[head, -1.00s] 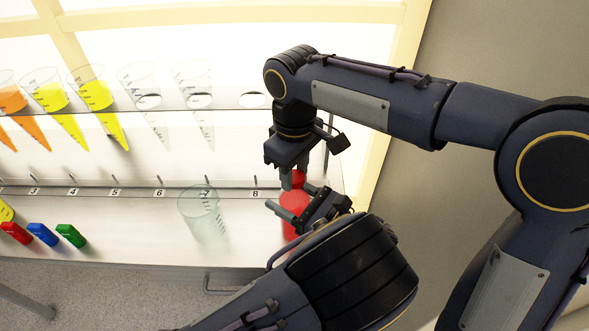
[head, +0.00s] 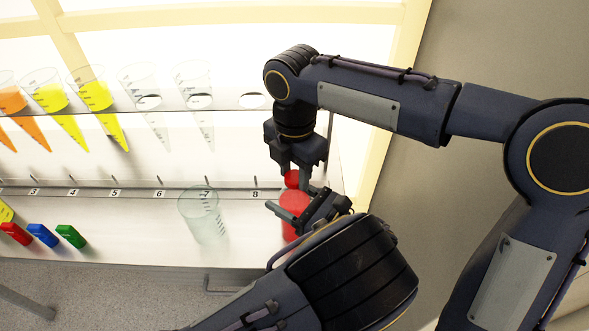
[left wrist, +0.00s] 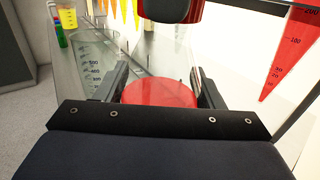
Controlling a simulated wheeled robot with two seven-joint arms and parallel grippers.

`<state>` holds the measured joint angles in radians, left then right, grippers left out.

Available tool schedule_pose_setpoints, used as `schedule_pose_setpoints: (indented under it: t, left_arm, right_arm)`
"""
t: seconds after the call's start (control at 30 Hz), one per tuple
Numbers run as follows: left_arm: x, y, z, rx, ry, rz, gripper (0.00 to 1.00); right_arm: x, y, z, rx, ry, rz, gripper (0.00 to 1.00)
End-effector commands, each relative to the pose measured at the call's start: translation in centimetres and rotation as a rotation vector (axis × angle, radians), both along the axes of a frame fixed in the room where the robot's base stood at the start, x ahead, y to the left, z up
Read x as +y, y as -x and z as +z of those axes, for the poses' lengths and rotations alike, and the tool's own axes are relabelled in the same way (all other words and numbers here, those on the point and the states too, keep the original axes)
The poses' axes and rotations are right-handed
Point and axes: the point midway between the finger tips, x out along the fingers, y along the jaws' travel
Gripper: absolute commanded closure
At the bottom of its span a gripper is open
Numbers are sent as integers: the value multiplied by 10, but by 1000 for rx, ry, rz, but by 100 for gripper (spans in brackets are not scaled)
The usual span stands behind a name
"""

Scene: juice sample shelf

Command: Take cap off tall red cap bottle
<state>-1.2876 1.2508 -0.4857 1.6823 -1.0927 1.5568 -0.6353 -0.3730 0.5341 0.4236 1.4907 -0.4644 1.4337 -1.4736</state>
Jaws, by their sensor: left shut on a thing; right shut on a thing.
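The bottle (head: 294,202) has a translucent red body and stands at the right end of the bench. My left gripper (head: 298,209) is shut around its body from the front. In the left wrist view the red bottle (left wrist: 160,93) sits between the two fingers. The red cap (head: 291,179) is above the body, between the fingers of my right gripper (head: 292,177), which points down and is shut on it. The fingers hide part of the cap and bottle neck, so I cannot tell whether they touch.
A clear empty beaker (head: 203,217) stands left of the bottle. Several conical tubes hang in the shelf (head: 225,103) behind, some with orange or yellow liquid. A red-filled cone (left wrist: 290,50) shows in the left wrist view.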

Motion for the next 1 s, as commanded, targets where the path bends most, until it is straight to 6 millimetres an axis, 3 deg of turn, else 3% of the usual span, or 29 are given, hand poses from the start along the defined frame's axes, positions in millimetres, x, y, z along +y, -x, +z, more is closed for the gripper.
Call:
schedule_pose_setpoints:
  t: [0.37, 1.0]
  left_arm:
    - [0, 0, -1, 2, 1, 0, 100]
    - [0, 0, -1, 2, 1, 0, 100]
  right_arm:
    - [0, 0, 2, -1, -1, -2, 92]
    - [0, 0, 22, -1, -1, -1, 92]
